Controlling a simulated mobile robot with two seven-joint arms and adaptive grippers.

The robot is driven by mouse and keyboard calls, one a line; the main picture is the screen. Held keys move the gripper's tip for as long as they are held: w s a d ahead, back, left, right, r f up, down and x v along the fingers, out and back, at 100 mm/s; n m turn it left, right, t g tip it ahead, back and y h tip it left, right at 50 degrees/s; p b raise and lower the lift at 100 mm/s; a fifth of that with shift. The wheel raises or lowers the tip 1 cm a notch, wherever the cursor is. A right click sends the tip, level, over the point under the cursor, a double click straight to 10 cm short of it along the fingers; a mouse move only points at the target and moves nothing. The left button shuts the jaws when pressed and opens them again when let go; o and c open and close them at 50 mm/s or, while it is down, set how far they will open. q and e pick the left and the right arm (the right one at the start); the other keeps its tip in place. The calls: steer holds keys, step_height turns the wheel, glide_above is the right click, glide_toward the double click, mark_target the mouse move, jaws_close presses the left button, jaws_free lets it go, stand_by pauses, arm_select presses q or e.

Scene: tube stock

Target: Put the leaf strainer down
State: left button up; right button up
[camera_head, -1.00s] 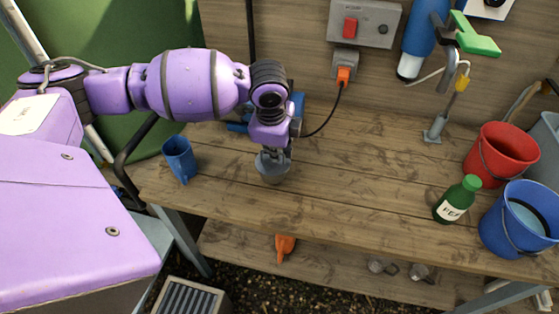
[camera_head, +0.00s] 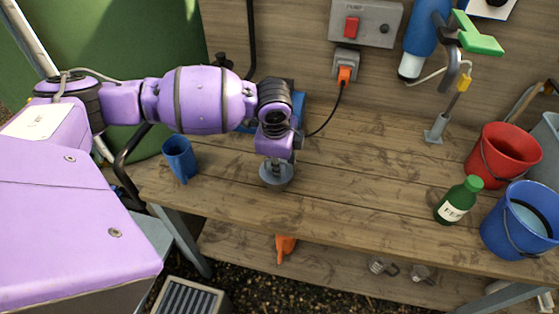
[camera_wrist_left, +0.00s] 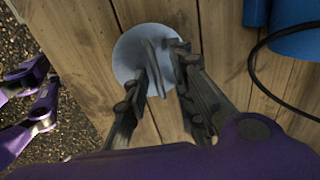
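The leaf strainer (camera_head: 276,173) is a grey round piece at the front left of the wooden bench, below my left gripper (camera_head: 277,160). In the left wrist view the strainer (camera_wrist_left: 129,58) shows as a pale disc with a thin upright grip plate. It appears to rest flat on the boards. My left gripper (camera_wrist_left: 158,68) has its two fingers apart, one on each side of the plate, with gaps visible. Part of the disc is hidden behind the fingers. My right gripper is not seen in the head view.
A blue cup (camera_head: 180,158) stands left of the strainer, near the bench edge. A green bottle (camera_head: 458,200), a red bucket (camera_head: 503,153) and a blue bucket (camera_head: 519,222) stand at the right. The middle of the bench is clear. A black cable (camera_head: 328,118) hangs behind.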

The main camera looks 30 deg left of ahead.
mark_target(277, 177)
arm_select(q)
steer(key=p+v, duration=0.1)
steer(key=v, duration=1.1)
steer(key=shift+r, duration=0.2)
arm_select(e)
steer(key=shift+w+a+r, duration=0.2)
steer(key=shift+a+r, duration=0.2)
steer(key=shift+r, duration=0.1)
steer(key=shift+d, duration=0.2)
